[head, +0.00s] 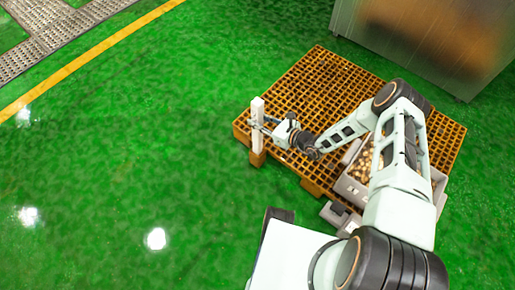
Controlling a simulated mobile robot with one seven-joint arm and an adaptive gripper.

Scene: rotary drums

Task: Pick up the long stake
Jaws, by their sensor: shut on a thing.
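The long stake (257,128) is a pale, slim post. It stands about upright at the left corner of the orange pallet, with its lower part in front of the pallet's edge. My gripper (260,122) is shut on the stake, around its middle, reaching in from the right. Whether the stake's lower end touches the pallet cannot be told from this view.
The orange grid pallet (322,85) lies on a green floor. A grey crate (352,187) with round tan items stands on it, partly behind my arm. A large metal cabinet (425,40) is at the top right. The floor at left is clear.

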